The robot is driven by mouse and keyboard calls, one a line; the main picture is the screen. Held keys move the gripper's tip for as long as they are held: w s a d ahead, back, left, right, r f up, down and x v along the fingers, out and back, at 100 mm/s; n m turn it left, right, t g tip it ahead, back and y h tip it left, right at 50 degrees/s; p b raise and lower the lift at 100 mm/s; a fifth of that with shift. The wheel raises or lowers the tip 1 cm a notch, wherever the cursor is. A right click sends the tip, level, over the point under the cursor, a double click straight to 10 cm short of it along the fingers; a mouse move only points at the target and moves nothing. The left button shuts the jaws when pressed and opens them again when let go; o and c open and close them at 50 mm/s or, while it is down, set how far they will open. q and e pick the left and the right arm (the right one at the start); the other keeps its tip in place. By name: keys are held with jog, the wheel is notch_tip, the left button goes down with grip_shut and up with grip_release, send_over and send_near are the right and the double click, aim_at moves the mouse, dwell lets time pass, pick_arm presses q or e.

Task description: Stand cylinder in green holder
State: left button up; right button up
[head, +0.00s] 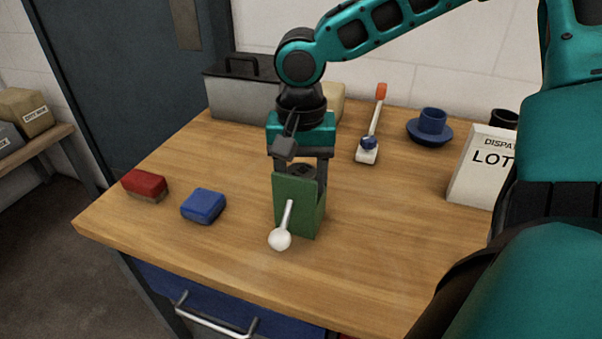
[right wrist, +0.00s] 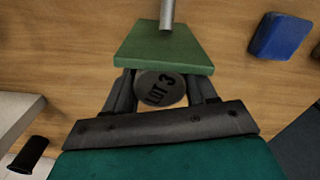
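The green holder (head: 295,205) stands upright on the table, mid-front. A dark cylinder (head: 303,171) shows its top just behind the holder's front panel; the right wrist view shows that round top marked "LOT 3" (right wrist: 160,89). Its lower part is hidden, so I cannot tell whether it rests on the holder's floor. My right gripper (head: 300,172) points down over the holder, one finger on each side of the cylinder. The fingers are close to its sides, but I cannot tell whether they press on it. My left gripper does not show.
A white ball-ended handle (head: 281,238) stands before the holder. A blue block (head: 203,205) and a red brush (head: 145,185) lie left. Behind are a grey toolbox (head: 240,98), a white-based tool (head: 368,155), and a blue cup (head: 432,121) on a saucer. A LOT sign (head: 478,180) stands right.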

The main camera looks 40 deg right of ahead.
jog(key=o, duration=0.4)
jog(key=shift+c, duration=0.2)
jog(key=shift+r, duration=0.2)
notch_tip(320, 180, up, 13)
jog(key=p, duration=0.3)
jog(key=shift+a+f, duration=0.1)
